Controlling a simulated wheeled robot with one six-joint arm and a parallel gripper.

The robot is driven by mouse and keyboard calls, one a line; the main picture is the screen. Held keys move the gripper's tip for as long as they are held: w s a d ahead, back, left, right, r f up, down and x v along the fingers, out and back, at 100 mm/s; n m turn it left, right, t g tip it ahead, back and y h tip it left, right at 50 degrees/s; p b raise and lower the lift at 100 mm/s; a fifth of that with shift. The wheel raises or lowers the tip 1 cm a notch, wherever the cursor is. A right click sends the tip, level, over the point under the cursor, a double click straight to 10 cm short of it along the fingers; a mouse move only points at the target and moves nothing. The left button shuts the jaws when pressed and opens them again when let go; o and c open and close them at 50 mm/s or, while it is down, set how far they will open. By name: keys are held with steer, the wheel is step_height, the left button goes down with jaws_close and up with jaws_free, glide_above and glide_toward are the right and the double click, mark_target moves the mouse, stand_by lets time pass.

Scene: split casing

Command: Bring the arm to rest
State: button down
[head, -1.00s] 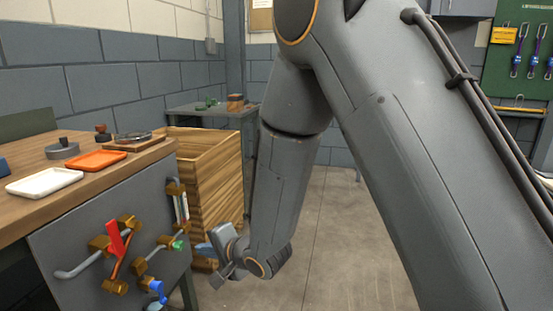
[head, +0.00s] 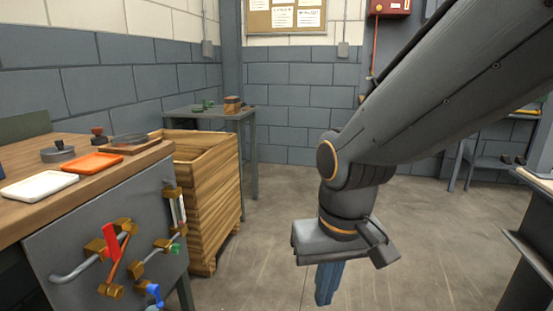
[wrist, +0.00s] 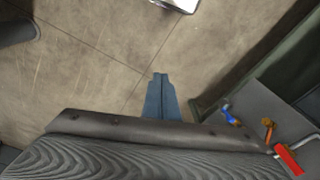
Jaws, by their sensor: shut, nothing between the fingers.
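My gripper (head: 326,284) hangs from the end of my arm in the middle right of the head view, pointing down over the bare concrete floor. Its blue fingers are together with nothing between them. In the wrist view the shut fingers (wrist: 160,90) point at the floor, away from any object. My arm reaches in from the upper right of the head view and bends down at the wrist.
At left stands a workbench with a white tray (head: 38,187), an orange tray (head: 93,163) and a front panel of pipes with a red handle (head: 110,243). A wooden crate (head: 212,212) stands beside it. A bench edge (head: 535,190) is at right. The floor between is clear.

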steer(key=s+d+r+m+g+p, duration=0.1)
steer(key=s+d+r+p, duration=0.3)
steer(key=d+r+p, duration=0.7)
steer(key=r+m+p, duration=0.1)
steer(key=r+p, duration=0.1)
steer(key=p, duration=0.7)
steer(key=shift+s+h, duration=0.2)
steer(key=shift+h, duration=0.1)
